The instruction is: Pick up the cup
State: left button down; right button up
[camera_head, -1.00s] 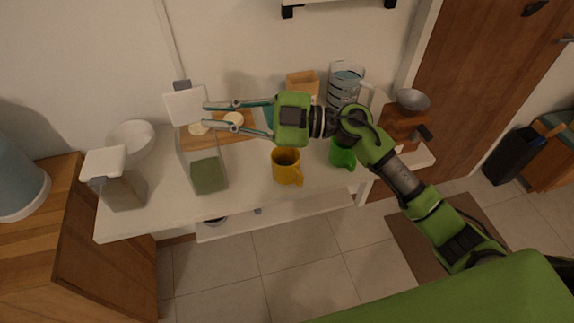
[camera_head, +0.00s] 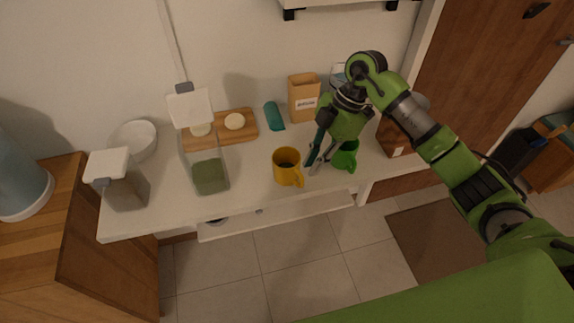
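A yellow cup (camera_head: 287,168) stands on the white counter with its handle toward the front right. A green cup (camera_head: 345,157) stands to its right, partly hidden behind my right gripper. My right gripper (camera_head: 312,167) points down between the two cups, its fingertips close to the yellow cup's right side. Its two fingers show apart with nothing between them, so it is open; whether a finger touches a cup I cannot tell. My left gripper is not in view.
The glass pitcher is mostly hidden behind my arm.

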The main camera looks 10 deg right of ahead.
aim_at(301, 187)
jog(key=x, duration=0.3)
jog(key=shift+r, duration=0.1)
jog(key=p+x, duration=0.2)
jog(key=x, duration=0.2)
jog(key=shift+a, duration=0.1)
jog(key=shift+a+f, duration=0.15)
jog(key=shift+f, duration=0.45)
grip_shut()
jog(key=shift+w, duration=0.1)
jog(key=shift+r, duration=0.2)
jog(key=shift+r, duration=0.6)
jog(key=s+a+r+b, duration=0.3)
jog(key=s+a+r, duration=0.1)
jog(key=s+r, duration=0.7)
jog(key=shift+s+r+b, duration=0.3)
jog(key=shift+s+b, duration=0.05)
jog(key=shift+s, duration=0.85)
